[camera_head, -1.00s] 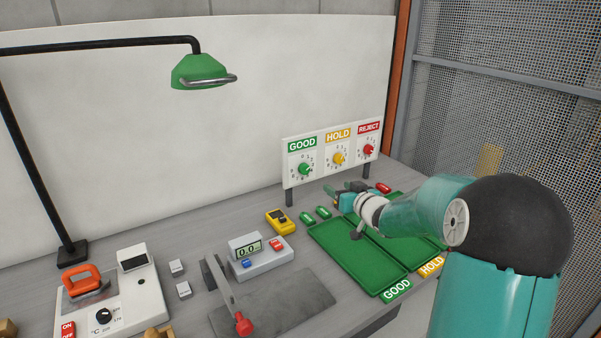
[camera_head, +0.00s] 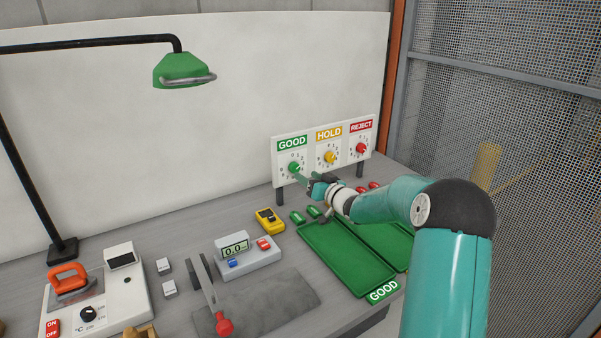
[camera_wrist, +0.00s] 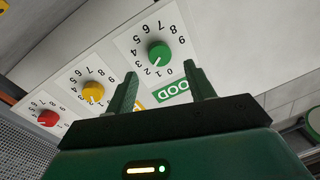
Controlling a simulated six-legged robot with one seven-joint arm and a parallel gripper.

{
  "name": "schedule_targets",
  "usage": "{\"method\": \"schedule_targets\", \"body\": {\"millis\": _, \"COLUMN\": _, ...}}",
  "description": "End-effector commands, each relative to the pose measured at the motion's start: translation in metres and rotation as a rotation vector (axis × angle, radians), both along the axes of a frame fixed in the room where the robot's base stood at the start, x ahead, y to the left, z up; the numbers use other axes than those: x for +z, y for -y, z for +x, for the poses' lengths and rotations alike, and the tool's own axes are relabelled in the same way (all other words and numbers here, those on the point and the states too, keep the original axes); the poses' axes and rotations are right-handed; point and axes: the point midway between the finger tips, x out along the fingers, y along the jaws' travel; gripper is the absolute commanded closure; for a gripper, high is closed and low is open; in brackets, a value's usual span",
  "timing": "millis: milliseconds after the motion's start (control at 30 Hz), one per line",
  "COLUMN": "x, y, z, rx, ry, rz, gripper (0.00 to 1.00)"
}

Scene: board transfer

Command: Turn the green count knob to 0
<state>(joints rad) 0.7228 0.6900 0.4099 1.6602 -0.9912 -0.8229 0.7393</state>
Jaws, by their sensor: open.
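The green count knob (camera_head: 294,168) is on the white panel under the GOOD label, and it also shows in the wrist view (camera_wrist: 159,54). In the wrist view the picture is turned over, and the knob's white mark seems to point near the 1 or 2; I cannot tell exactly. My gripper (camera_head: 304,180) is close in front of the panel, near the green knob. In the wrist view my gripper (camera_wrist: 160,82) has its two fingers apart, with the green knob beyond the gap between them. The fingers appear apart from the knob, and nothing is held.
The yellow knob (camera_head: 330,157) and red knob (camera_head: 361,148) sit to the right on the same panel (camera_head: 345,143). Below are a green GOOD tray (camera_head: 345,262), small green parts (camera_head: 298,217), a yellow meter (camera_head: 269,221) and a scale (camera_head: 249,257). A lamp (camera_head: 183,70) hangs at upper left.

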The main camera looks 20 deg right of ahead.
Motion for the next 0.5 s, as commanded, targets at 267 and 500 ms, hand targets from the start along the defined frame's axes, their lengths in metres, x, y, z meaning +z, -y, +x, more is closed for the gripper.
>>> {"method": "schedule_targets", "body": {"millis": 267, "x": 0.000, "y": -0.012, "z": 0.041, "rx": 0.004, "ry": 0.000, "rz": 0.000, "gripper": 0.46}}
{"method": "schedule_targets", "body": {"millis": 500, "x": -0.001, "y": -0.013, "z": 0.048, "rx": 0.002, "ry": -0.001, "rz": 0.000, "gripper": 0.46}}
